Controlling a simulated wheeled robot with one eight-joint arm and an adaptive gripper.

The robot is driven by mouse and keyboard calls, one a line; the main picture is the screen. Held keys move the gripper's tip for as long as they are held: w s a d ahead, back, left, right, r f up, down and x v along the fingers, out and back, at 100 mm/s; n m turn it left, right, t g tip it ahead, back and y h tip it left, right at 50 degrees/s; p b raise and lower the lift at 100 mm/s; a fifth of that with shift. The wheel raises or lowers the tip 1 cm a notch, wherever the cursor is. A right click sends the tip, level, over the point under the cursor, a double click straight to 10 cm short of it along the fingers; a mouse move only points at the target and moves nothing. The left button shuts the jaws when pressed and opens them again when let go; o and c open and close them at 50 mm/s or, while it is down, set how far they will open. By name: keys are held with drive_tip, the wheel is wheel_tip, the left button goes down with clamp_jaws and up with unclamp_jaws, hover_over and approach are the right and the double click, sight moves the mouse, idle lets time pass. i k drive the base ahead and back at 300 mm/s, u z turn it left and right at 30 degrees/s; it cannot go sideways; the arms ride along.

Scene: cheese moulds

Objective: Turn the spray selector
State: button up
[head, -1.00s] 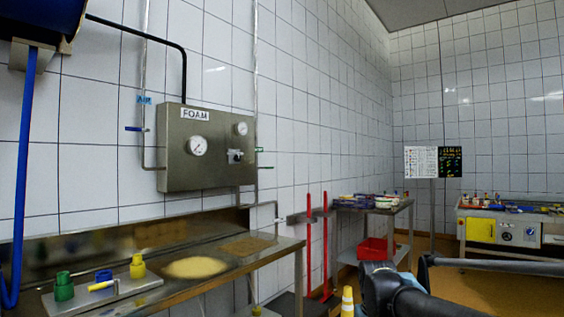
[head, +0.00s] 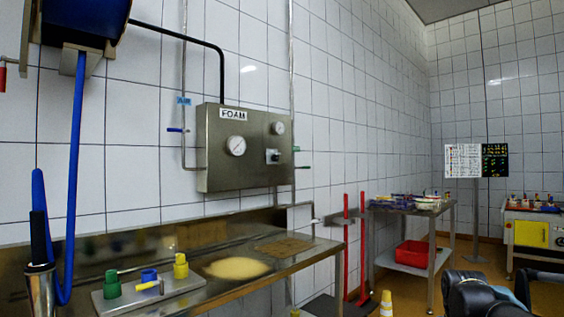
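A steel box labelled FOAM (head: 245,180) is fixed to the tiled wall left of centre. It has a large gauge (head: 236,146), a smaller gauge (head: 278,128) and a small knob on a dark plate (head: 272,156) below the smaller gauge. No label naming a spray selector is legible, and the knob's setting is too small to tell. My gripper is not in view. Only dark links of my arm show at the lower right, well away from the box.
A steel bench (head: 300,262) runs below the box, bearing a tray (head: 205,279) of coloured fittings. A blue hose (head: 75,180) hangs at left beside a dark-handled tool (head: 39,235). Red poles (head: 346,245), a cart (head: 431,275) and a yellow-banded cone (head: 386,305) stand to the right.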

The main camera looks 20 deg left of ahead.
sight(275, 157)
drive_tip(key=k, duration=0.55)
drive_tip(key=u, duration=0.9)
drive_tip(key=i, duration=1)
